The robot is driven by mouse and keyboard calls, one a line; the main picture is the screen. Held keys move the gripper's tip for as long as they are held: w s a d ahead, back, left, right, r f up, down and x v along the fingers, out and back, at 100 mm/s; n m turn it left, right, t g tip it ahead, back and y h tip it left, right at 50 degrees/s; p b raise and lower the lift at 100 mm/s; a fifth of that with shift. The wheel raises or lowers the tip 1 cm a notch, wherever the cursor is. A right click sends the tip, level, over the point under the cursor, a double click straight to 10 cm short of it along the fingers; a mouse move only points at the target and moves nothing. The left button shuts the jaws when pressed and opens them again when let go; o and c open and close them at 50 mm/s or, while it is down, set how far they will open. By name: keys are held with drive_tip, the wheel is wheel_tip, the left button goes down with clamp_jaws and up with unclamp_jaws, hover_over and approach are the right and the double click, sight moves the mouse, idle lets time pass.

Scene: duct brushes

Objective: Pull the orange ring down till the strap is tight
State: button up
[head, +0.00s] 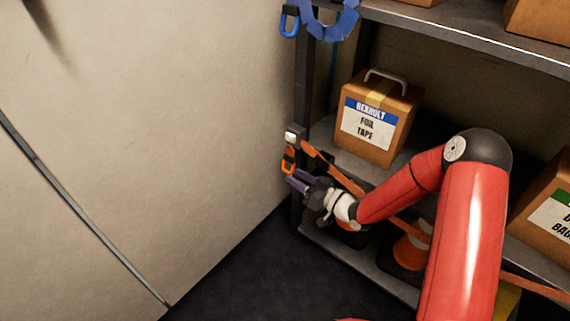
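The orange ring (288,161) hangs at the shelf's front left post, just below a small metal buckle (291,137). The orange strap (333,170) runs from the buckle down to the right, passes behind my arm and shows again at the lower right (535,287). My gripper (298,182) is just below the ring, with its purple fingers pointing left toward the post. The fingers look apart from each other, with nothing seen between them. I cannot tell whether a fingertip touches the ring.
The grey shelf rack (303,85) holds a foil tape box (375,117) on the middle shelf and another box (547,208) at the right. The wall (150,120) is close at the left. Dark floor (235,275) is clear in front.

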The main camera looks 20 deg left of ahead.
sight(288, 172)
drive_tip(key=x, duration=0.6)
drive_tip(key=shift+s, duration=0.1)
drive_tip(key=shift+d, duration=0.1)
clamp_jaws()
